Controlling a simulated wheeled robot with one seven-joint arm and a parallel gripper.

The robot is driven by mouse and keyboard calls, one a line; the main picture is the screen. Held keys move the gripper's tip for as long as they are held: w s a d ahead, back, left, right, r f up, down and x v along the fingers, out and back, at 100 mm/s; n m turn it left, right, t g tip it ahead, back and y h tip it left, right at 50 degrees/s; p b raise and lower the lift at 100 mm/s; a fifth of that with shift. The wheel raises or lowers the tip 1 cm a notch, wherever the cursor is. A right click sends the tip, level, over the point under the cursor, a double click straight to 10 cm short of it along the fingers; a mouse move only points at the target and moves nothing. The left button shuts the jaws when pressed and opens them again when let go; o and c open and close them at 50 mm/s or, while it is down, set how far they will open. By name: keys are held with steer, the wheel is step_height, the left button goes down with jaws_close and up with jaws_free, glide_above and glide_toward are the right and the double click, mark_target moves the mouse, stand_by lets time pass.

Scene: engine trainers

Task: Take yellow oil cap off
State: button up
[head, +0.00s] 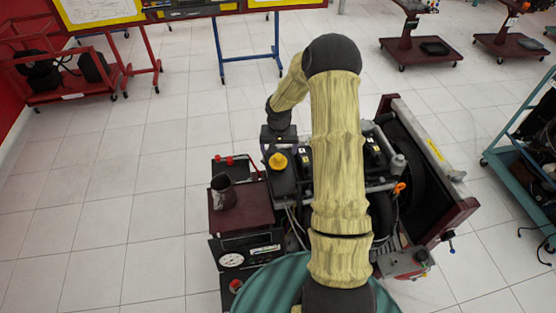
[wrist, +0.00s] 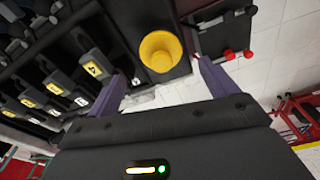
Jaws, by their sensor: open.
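The yellow oil cap (head: 278,161) sits on the dark engine top, left of my arm in the head view. In the wrist view the yellow oil cap (wrist: 160,50) is round with a raised rim and shows whole at the upper middle. My gripper (head: 279,147) is over the engine beside the cap, pointing toward it. In the wrist view the two purple fingers of my gripper (wrist: 161,72) are spread wide, one on each side of the cap's line. The gap between them is empty. I cannot tell how far the tips are from the cap.
Numbered black coil covers (wrist: 92,68) stand left of the cap in the wrist view. A dark cup (head: 222,190) stands on a maroon box. My arm hides part of the engine. Open floor lies left.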

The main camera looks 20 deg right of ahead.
mark_target(278, 156)
steer(key=shift+f+p, duration=0.55)
steer(key=shift+p, duration=0.1)
steer(key=shift+w+f+p, duration=0.15)
steer(key=shift+f+p, duration=0.35)
steer(key=shift+f, duration=0.55)
steer(key=shift+w+f+p, duration=0.1)
steer(key=shift+f+p, duration=0.35)
steer(key=shift+f, duration=0.55)
steer(key=c, duration=1.1)
